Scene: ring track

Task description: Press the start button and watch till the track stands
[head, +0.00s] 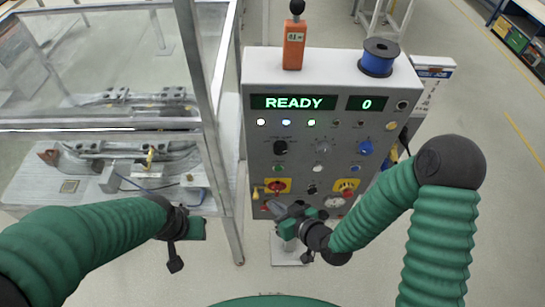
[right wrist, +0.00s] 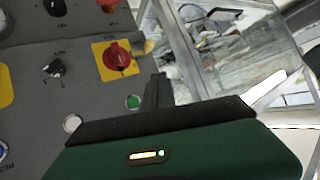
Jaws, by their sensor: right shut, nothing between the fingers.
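The control panel (head: 325,130) stands ahead, its display (head: 293,102) reading READY and a second display (head: 367,103) showing 0. A small green button (head: 277,168) sits above the red stop knob on its yellow plate; the green button also shows in the right wrist view (right wrist: 133,101). I cannot read its label. My right gripper (head: 273,207) is shut and empty, low in front of the panel's lower left. In the right wrist view its dark finger (right wrist: 158,92) lies beside the green button; contact cannot be told. The metal track (head: 125,155) lies behind the clear guard. My left gripper (head: 174,250) hangs left of the panel, its jaws unclear.
The guard's metal post (head: 208,120) stands just left of the panel. The red stop knob (right wrist: 117,57) is close to my right gripper. An orange handheld device (head: 294,45) and a blue spool (head: 378,58) stand on top of the panel.

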